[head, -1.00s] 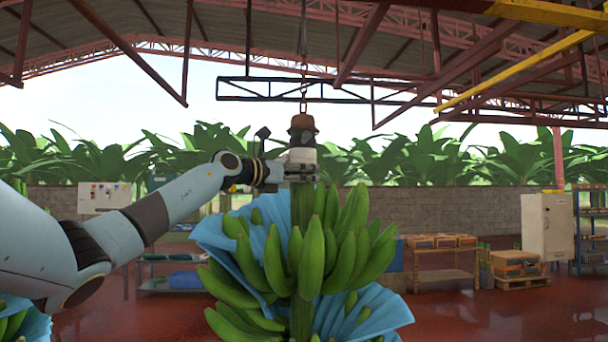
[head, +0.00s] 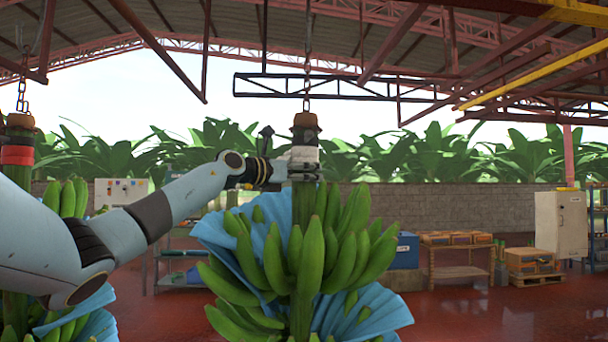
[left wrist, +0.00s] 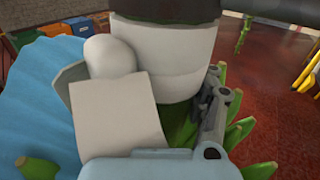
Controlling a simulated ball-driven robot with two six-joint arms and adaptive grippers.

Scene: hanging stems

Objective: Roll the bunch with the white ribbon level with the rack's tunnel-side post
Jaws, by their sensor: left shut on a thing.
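The bunch with the white ribbon (head: 304,155) hangs upright by a chain in the middle of the head view, with green bananas (head: 315,245) and blue sheets around them. My left gripper (head: 304,172) is shut on its stem just below the ribbon. In the left wrist view the white ribbon (left wrist: 175,70) fills the upper middle, with a white tag or flap (left wrist: 120,120) beside it. One finger of my left gripper (left wrist: 212,120) shows there at the right of the stem. My right gripper is not in view. I cannot tell which post is the rack's tunnel-side post.
A bunch with a red ribbon (head: 17,155) hangs at the left edge, partly behind my left arm. A wooden table with crates (head: 460,272), a pallet with boxes (head: 530,262), a pale cabinet (head: 561,224) and a blue shelf (head: 591,235) stand behind at the right. Red floor (head: 480,315) is clear there.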

